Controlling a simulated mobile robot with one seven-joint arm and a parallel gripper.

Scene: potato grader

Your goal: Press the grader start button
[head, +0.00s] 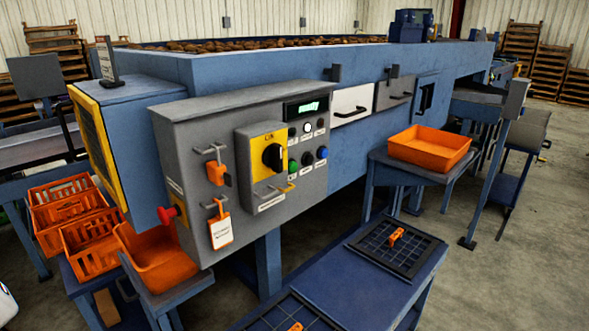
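The grey control panel (225,165) is fixed to the near end of the blue grader (270,75). The labels are too small to read, so I cannot tell which is the start button. A display (309,107) shows green text that looks like "ready". A black rotary switch (272,156) is on a yellow plate. My gripper is not in view.
An orange padlock-like piece (216,173) and a tag (221,231) hang on the panel; a red knob (168,215) is at its left edge. A blue table (372,285) stands below. Orange bins (430,147) stand right and left (165,262).

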